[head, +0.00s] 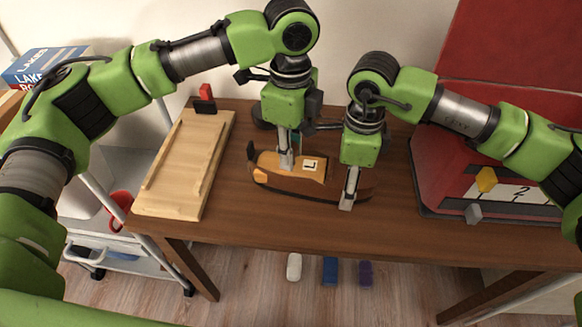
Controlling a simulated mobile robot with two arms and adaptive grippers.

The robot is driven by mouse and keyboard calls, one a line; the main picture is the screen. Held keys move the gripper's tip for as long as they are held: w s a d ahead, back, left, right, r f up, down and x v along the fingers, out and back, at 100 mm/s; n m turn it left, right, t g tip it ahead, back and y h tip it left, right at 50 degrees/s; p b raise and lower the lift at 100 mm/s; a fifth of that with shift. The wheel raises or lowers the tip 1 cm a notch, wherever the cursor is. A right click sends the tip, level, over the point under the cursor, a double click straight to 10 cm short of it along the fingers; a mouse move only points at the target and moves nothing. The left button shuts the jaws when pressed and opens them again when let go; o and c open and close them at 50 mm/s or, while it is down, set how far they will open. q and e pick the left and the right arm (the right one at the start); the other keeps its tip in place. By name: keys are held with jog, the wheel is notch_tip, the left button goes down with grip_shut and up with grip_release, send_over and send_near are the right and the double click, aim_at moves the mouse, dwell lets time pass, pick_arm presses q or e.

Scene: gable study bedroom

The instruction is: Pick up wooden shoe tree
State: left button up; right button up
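The wooden shoe tree (312,164) is an orange-tan piece with a white label marked "L". It lies along a dark brown, shoe-shaped body (290,184) on the desk; I cannot tell how deep it sits in it. My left gripper (286,163) points straight down, its fingertips at the tan wood, left of the label. The fingers look close together, but whether they grip the wood is unclear. My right gripper (347,204) points down at the right end of the brown body, its tips by the near side. Its finger gap is hidden by the viewing angle.
A light wooden board (184,170) with raised edges lies left on the brown desk (240,217). A red-and-black item (205,99) stands behind it. A large red case (500,110) fills the right. A white cart (140,262) stands left. Bare desk lies between board and shoe.

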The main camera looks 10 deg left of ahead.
pick_arm(q)
notch_tip(320, 180, up, 10)
jog(key=shift+f, duration=0.1)
jog(key=shift+r, duration=0.25)
grip_shut()
jog(key=shift+a+r, duration=0.1)
jog(key=shift+r, duration=0.05)
pick_arm(e)
jog(key=shift+s+d+f, duration=0.1)
jog(key=shift+d+f, duration=0.1)
dwell(0.6)
pick_arm(q)
jog(key=shift+w, duration=0.1)
